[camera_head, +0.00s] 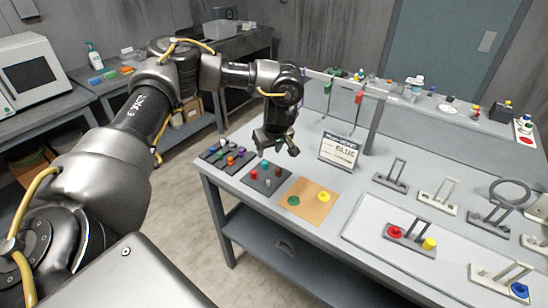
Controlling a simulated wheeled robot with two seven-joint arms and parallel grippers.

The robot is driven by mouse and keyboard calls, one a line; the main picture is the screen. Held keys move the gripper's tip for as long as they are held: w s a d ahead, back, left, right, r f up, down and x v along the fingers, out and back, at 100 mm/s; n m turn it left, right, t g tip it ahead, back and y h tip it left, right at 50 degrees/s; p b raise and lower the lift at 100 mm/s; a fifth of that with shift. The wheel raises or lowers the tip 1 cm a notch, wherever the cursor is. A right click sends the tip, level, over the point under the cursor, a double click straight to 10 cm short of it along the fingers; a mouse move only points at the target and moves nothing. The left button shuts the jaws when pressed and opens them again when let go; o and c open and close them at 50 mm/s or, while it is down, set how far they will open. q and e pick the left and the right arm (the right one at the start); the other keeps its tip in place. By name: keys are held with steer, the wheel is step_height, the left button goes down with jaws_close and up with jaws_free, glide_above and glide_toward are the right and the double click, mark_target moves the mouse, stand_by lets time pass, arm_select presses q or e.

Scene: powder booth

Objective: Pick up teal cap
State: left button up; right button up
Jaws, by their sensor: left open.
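A small teal cap (265,164) sits at the back of a dark tray (256,186) near the left end of the workbench. A red cap (254,175), a brown cap (278,172) and a grey cap (267,183) share this tray. My left gripper (276,147) hangs above and just behind the tray, fingers pointing down, open and apart from the caps. I see nothing between its fingers. My right gripper is not in view.
A second dark tray (213,155) with several coloured caps lies to the left. An orange mat (306,212) holds a green and a yellow piece. A sign reading "BLUE" (339,151) stands behind it. Several upright frame stands (392,174) fill the right side.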

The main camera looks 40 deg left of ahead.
arm_select(q)
glide_above(265, 162)
steer(key=s+d, duration=0.2)
steer(key=f, duration=0.4)
steer(key=shift+w+d+f, duration=0.15)
steer(key=shift+d+f, duration=0.05)
steer(key=shift+f, duration=0.05)
steer(key=shift+w+a+f, duration=0.1)
steer(key=shift+f, duration=0.15)
steer(key=shift+a+f+p, duration=0.25)
steer(key=shift+p, duration=0.2)
steer(key=p+x, duration=0.1)
steer(key=x, duration=0.2)
steer(key=shift+w+a+f, duration=0.2)
steer(key=shift+a+f, duration=0.05)
steer(key=shift+f, duration=0.05)
steer(key=shift+w+f, duration=0.1)
steer(key=shift+f, duration=0.2)
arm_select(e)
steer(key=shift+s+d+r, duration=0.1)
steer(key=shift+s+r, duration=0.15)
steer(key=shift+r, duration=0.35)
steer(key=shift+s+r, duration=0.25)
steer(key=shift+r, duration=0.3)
arm_select(q)
steer(key=shift+c, duration=0.4)
